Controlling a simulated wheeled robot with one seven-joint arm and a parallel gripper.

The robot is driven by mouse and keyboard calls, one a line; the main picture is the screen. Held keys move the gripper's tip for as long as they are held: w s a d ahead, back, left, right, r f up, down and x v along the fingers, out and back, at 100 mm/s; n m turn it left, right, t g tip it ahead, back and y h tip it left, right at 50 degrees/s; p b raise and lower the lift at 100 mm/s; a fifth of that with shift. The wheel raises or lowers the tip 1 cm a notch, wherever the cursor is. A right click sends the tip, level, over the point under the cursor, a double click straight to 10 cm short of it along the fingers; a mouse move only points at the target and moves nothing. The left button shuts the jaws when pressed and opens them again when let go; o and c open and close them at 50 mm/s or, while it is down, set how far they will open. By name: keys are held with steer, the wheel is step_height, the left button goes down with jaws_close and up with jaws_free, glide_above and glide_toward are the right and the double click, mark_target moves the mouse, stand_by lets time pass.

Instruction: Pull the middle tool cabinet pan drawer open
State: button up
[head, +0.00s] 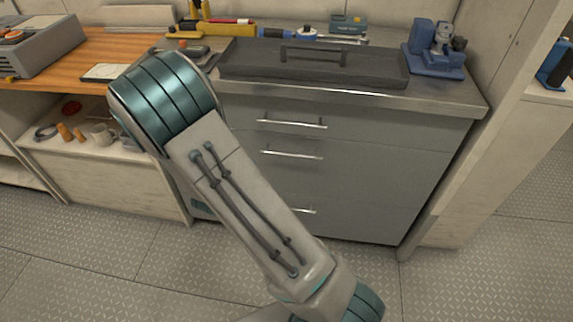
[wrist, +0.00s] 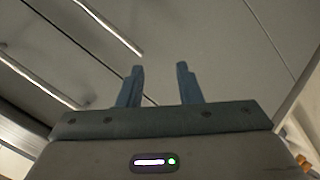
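The grey tool cabinet (head: 430,135) stands in the middle of the head view with its drawers apparently closed. The middle drawer (head: 370,170) has a thin horizontal bar handle (head: 292,154), below the top drawer's handle (head: 292,123). My arm crosses in front of the cabinet's left part and my gripper is hidden in the head view. In the wrist view my gripper (wrist: 160,84) is open and empty, its two fingers apart before a grey drawer front (wrist: 215,40). Two bar handles run diagonally at left, one nearer the fingers (wrist: 112,29); both are clear of the fingers. I cannot tell which drawers they belong to.
A dark lidded toolbox (head: 330,65) and a blue device (head: 435,50) stand on the cabinet top. A pale panel (head: 460,170) borders the cabinet at right. The patterned floor (head: 365,270) before the cabinet is bare.

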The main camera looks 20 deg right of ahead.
mark_target(287, 154)
steer(key=s+d+f+n+t+h+b, duration=0.25)
steer(key=s+f+n+h+b, duration=0.2)
steer(key=h, duration=0.45)
steer(key=shift+m+g, duration=0.35)
steer(key=shift+g, duration=0.1)
steer(key=x, duration=0.4)
steer(key=b+x, duration=0.1)
steer(key=x, duration=0.9)
steer(key=shift+s+d+f+b, duration=0.25)
steer(key=shift+s+d+b, duration=0.05)
steer(key=shift+s+b, duration=0.1)
jaws_close()
